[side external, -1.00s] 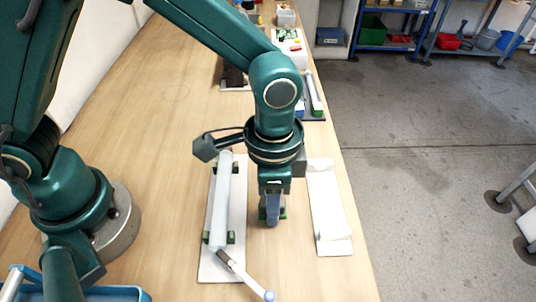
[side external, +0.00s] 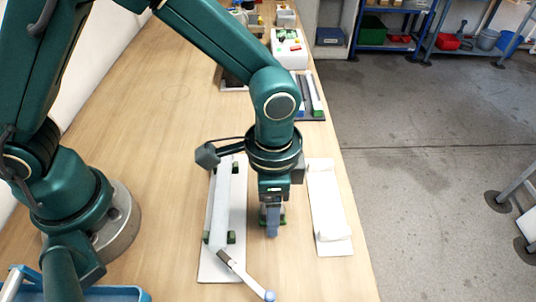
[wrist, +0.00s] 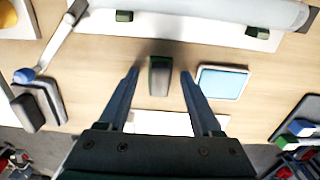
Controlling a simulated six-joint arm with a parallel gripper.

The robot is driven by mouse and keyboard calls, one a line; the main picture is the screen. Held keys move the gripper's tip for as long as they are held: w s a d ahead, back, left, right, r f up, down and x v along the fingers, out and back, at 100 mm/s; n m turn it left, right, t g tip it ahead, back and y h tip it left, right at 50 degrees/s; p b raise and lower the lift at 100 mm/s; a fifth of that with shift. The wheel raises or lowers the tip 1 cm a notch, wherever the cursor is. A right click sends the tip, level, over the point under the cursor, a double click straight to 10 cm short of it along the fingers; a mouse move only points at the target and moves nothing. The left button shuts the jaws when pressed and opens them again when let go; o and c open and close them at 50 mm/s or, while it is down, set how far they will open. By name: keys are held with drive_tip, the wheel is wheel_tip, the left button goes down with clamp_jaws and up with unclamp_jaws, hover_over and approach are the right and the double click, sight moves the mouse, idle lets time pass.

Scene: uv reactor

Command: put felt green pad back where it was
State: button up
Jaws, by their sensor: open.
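In the wrist view a small block with green sides and a greyish top (wrist: 160,77), apparently the felt green pad, lies on the bare wooden table. My gripper (wrist: 160,73) is open, with one finger on each side of the block and a gap to each. In the side view my gripper (side external: 272,230) points down over the table, between the white board with the tube and the plain white board. Only green edges of the block (side external: 285,217) show behind the fingers there. I cannot tell the exact height of the fingertips.
A pale tube (side external: 220,205) rests on green supports on a white board (side external: 212,270), with a jointed handle (side external: 245,275) at its near end. A light blue pad (wrist: 222,82) lies beside the right finger.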

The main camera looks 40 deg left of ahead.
wheel_tip(320, 180, up, 11)
drive_tip(key=s+a+r+n+t, duration=0.2)
drive_tip(key=s+a+n, duration=0.1)
drive_tip(key=a, duration=0.5)
drive_tip(key=s+a+r+n+t, duration=0.2)
drive_tip(key=s+a+n+t, duration=0.1)
drive_tip(key=a+n, duration=0.3)
drive_tip(key=shift+s+a+t, duration=0.2)
drive_tip(key=shift+a+t, duration=0.1)
drive_tip(key=shift+a, duration=0.7)
